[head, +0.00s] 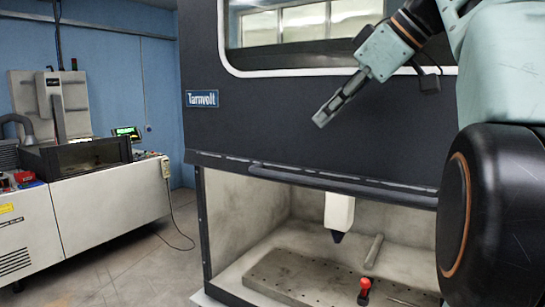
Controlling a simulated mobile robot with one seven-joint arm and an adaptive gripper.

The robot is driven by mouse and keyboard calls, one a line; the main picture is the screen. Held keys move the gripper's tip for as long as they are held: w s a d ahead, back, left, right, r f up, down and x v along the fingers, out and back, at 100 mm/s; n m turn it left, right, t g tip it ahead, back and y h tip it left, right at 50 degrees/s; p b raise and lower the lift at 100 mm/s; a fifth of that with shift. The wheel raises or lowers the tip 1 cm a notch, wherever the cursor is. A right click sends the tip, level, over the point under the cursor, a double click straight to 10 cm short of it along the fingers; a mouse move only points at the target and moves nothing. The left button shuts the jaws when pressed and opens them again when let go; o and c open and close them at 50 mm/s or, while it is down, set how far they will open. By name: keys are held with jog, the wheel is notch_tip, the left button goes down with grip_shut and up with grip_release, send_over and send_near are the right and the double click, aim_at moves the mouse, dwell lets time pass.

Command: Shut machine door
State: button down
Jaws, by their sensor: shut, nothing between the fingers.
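The machine door (270,120) is a dark panel with a window and a "Tarnvolt" label, in the head view. It is partly raised, and an opening shows below its lower edge. A dark bar handle (330,183) runs along that lower edge; its right end is hidden behind my arm. My gripper (322,119) is shut and empty. It appears in front of the door panel, above the handle and below the window, pointing down and left. I cannot tell its exact distance from the door.
Inside the opening are a white tool head (339,212) with a dark tip, a perforated plate (290,273), a grey bar (373,251) and a red-knobbed piece (365,290). Another machine (85,210) stands at left. Floor (145,265) between the machines is mostly clear, with a cable on it.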

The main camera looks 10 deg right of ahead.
send_over(297, 177)
notch_tip(297, 177, down, 7)
jog(key=shift+s+f, duration=0.1)
jog(key=shift+f, duration=1.7)
jog(key=shift+f, duration=0.15)
